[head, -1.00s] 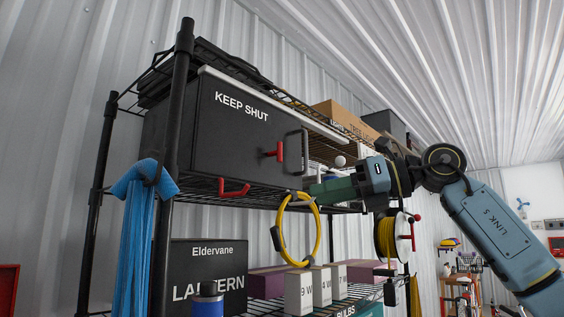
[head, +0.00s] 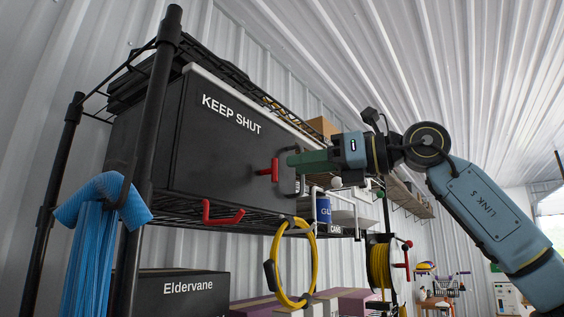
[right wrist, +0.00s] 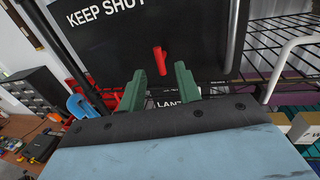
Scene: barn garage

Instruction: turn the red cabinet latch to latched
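The dark cabinet (head: 225,150) with a "KEEP SHUT" label stands on a wire shelf with its door closed. Its red latch (head: 274,170) is on the door front, left of the grey door handle (head: 298,182). In the right wrist view the latch (right wrist: 160,61) is a short red bar, close to upright and slightly tilted. My right gripper (head: 291,161) is at the right of the latch in the head view. In the right wrist view its green fingers (right wrist: 159,72) are apart and empty, with the latch ahead between their tips; contact is not visible. My left gripper is out of view.
A red hook (head: 222,213) sits at the shelf edge below the door. A yellow cable loop (head: 277,264) and a yellow reel (head: 379,264) hang below right. A blue cloth (head: 93,225) hangs by the black post at left. A blue can (head: 323,209) stands below the gripper.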

